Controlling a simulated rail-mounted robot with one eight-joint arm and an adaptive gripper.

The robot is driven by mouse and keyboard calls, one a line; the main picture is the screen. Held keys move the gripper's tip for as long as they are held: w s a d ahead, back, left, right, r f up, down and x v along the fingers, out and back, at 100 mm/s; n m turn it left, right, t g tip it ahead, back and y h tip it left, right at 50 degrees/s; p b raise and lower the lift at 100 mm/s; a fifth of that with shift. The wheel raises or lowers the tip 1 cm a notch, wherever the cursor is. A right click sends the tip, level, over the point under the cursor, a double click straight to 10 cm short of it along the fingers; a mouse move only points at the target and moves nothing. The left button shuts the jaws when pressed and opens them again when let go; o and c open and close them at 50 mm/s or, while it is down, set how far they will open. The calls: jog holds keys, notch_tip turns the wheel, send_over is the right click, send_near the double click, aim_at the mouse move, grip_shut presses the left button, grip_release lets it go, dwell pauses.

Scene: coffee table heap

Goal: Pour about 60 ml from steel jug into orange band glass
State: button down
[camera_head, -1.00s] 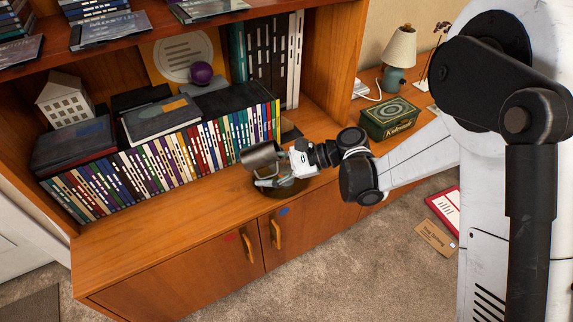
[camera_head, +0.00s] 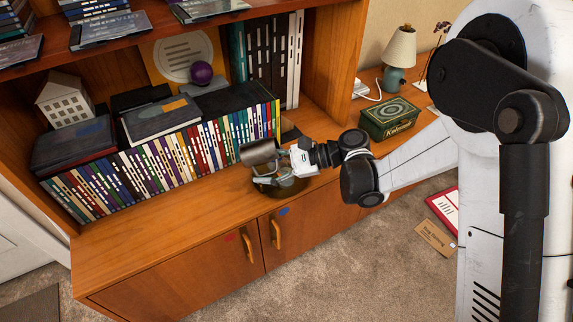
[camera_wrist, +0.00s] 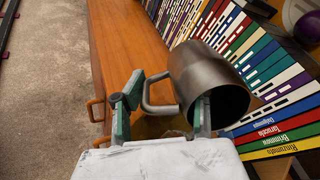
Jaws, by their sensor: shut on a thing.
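The steel jug (camera_head: 258,152) is in the air above the right part of the cabinet top, tipped nearly onto its side. In the wrist view the jug (camera_wrist: 200,75) shows its grey wall, with its dark open mouth toward the lower right. Something pale shows over the tray, but I cannot make out the orange band glass. No liquid stream is visible.
A row of books (camera_head: 165,155) stands close behind and left of the jug. A green tin (camera_head: 390,118) and a lamp (camera_head: 399,60) stand to the right. The cabinet top's front left (camera_head: 130,232) is clear.

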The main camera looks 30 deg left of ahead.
notch_tip(320, 180, down, 2)
jog(key=shift+d+f+t+h, duration=0.1)
jog(key=shift+t+h, duration=0.4)
jog(key=shift+h, duration=0.3)
jog(key=shift+w+d+f+t+h+p, duration=0.15)
jog(key=shift+w+f+t+h+p, duration=0.05)
jog(key=shift+t+h+p, duration=0.6)
jog(key=shift+r+h+p, duration=0.3)
jog(key=shift+r+p, duration=0.1)
jog(key=shift+p, duration=0.25)
jog(key=shift+f+t+h, duration=0.4)
jog(key=shift+t+h, duration=0.3)
jog(key=shift+h, duration=0.1)
jog(key=shift+r+p, duration=0.1)
jog(key=shift+p, duration=0.35)
jog(key=shift+h, duration=0.3)
